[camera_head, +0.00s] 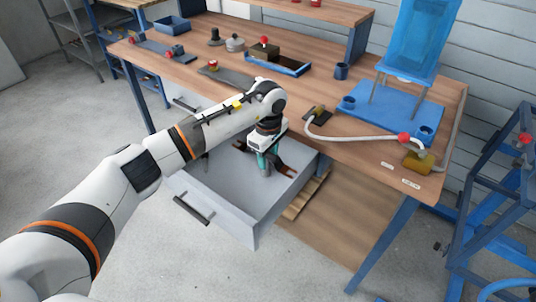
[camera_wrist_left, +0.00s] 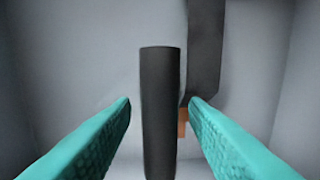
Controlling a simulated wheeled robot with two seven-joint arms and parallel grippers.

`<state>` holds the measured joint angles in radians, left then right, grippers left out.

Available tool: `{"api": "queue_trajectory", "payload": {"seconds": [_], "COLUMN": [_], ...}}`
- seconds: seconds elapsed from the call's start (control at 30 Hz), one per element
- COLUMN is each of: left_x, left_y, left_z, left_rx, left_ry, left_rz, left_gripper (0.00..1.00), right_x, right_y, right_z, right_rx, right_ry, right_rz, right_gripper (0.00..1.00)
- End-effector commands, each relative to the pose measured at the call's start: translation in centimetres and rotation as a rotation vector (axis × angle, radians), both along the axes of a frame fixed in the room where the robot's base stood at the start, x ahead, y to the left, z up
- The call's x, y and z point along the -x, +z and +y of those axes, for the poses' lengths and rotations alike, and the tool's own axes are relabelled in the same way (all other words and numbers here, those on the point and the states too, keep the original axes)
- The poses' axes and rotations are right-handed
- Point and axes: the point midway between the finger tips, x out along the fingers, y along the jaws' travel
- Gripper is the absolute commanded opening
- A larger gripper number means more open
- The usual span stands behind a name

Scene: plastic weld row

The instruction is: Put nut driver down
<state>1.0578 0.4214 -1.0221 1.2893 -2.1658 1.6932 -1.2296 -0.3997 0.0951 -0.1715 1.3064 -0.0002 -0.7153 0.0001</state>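My left gripper (camera_head: 264,168) reaches down into the open grey drawer (camera_head: 222,200) under the workbench. In the left wrist view its two teal fingers (camera_wrist_left: 160,100) are apart, with a dark grey cylindrical bar (camera_wrist_left: 160,110) between them, which looks like the nut driver's handle. A gap shows on both sides of the bar, so the fingers do not grip it. In the head view the gripper hides the bar. A second dark tool with an orange-brown part (camera_wrist_left: 183,122) lies just right of it in the drawer. My right gripper is not in view.
The drawer's walls and front with its handle (camera_head: 192,210) surround the gripper. The wooden bench top (camera_head: 330,95) above carries a blue tray (camera_head: 278,64), a blue stand (camera_head: 385,105) and a hose with a red knob (camera_head: 404,138).

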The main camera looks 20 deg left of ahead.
Motion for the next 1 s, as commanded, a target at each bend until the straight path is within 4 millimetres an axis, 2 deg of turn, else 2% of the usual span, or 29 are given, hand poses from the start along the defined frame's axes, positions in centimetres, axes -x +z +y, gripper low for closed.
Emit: {"api": "queue_trajectory", "payload": {"seconds": [0.37, 0.47, 0.8, 1.0], "left_x": [0.0, 0.0, 0.4, 0.6], "left_y": [0.4, 2.0, 9.2, 11.7], "left_z": [0.0, 0.0, -0.2, -0.3], "left_rx": [0.000, 0.000, -0.001, 0.000], "left_ry": [0.000, 0.000, 0.000, 0.000], "left_rz": [0.000, -0.003, -0.004, -0.001], "left_gripper": [0.41, 0.41, 0.41, 0.41], "right_x": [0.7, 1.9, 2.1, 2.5], "right_y": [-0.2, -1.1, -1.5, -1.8], "right_z": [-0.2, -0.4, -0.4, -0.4], "right_rx": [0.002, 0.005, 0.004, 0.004], "right_ry": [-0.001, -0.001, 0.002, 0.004], "right_rz": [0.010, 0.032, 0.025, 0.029], "right_gripper": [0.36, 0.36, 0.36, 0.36]}}
